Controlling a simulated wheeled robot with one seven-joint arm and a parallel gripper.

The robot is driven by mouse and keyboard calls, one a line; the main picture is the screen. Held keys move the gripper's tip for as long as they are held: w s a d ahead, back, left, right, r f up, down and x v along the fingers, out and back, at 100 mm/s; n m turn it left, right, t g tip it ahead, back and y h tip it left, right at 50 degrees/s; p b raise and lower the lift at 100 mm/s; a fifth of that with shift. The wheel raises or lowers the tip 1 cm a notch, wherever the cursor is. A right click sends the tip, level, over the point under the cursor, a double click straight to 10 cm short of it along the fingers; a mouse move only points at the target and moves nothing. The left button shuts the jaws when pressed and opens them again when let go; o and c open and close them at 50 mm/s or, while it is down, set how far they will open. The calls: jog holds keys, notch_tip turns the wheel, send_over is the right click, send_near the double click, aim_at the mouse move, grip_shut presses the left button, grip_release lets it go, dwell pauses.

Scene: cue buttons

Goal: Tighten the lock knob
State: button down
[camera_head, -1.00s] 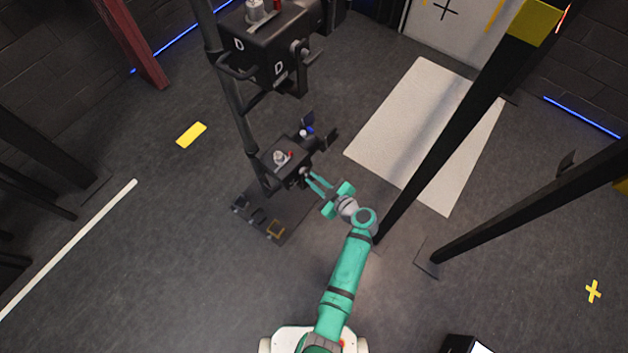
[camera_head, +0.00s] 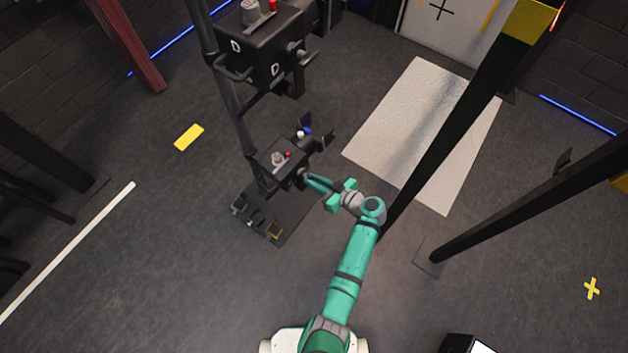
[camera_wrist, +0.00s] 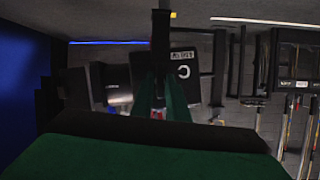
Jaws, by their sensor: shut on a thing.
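The lower black box (camera_head: 277,160) on the upright pole carries the lock knob (camera_head: 302,173) on its right side, small and mostly hidden by my fingertips. My teal gripper (camera_head: 310,179) reaches it from the right, with its fingers closed together on the knob. The knob itself cannot be made out clearly there.
A larger black box (camera_head: 262,47) marked D sits higher on the pole (camera_head: 233,105). A dark slanted post (camera_head: 445,130) stands right of my arm. A pale mat (camera_head: 410,115) lies behind.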

dwell(0.8)
jog(key=c, duration=1.8)
grip_release()
jog(key=shift+w, duration=0.1)
jog(key=shift+c, duration=0.2)
jog(key=v, duration=1.1)
